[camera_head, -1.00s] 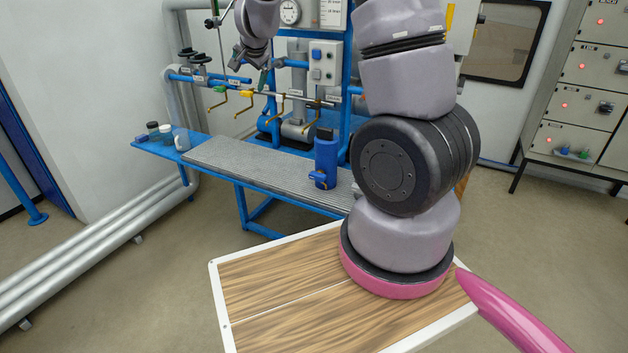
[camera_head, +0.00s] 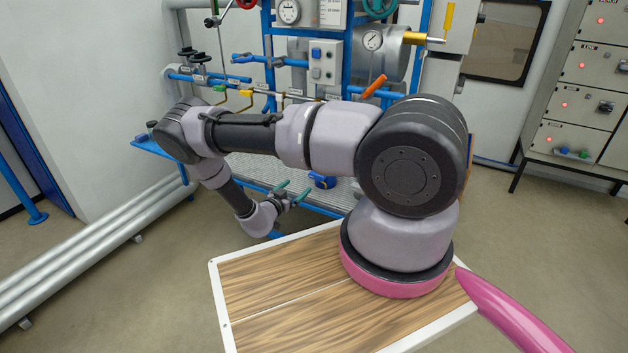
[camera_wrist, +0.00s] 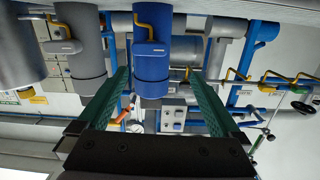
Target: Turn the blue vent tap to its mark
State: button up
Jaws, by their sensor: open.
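A blue upright vessel (camera_wrist: 152,80) is in the middle of the wrist view, which is upside down. The blue tap (camera_wrist: 149,48) sits across its front with a brass-coloured spout beside it. In the head view a piece of the blue tap (camera_head: 321,181) shows just beyond my gripper; my arm hides most of the vessel. My gripper (camera_head: 294,190) is open and empty, its green fingers pointing toward the vessel. In the wrist view the fingers (camera_wrist: 160,72) lie on either side of the vessel in the picture, apart from the tap. The mark cannot be made out.
A grey vessel (camera_wrist: 82,48) with a similar spout stands beside the blue one in the wrist view. A pipe with yellow- and green-handled taps (camera_head: 247,94) runs behind the bench (camera_head: 252,172).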

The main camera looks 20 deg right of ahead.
aim_at(315, 177)
jog(key=shift+n+t+h, duration=0.3)
jog(key=shift+t, duration=0.1)
jog(key=x, duration=0.3)
jog(key=s+f+x, duration=0.1)
jog(key=x, duration=0.3)
jog(key=d+x, duration=0.1)
jog(key=x, duration=0.2)
jog(key=shift+s+d+f, duration=0.15)
jog(key=shift+d+f, duration=0.1)
jog(key=shift+d, duration=0.1)
jog(key=c, duration=1.1)
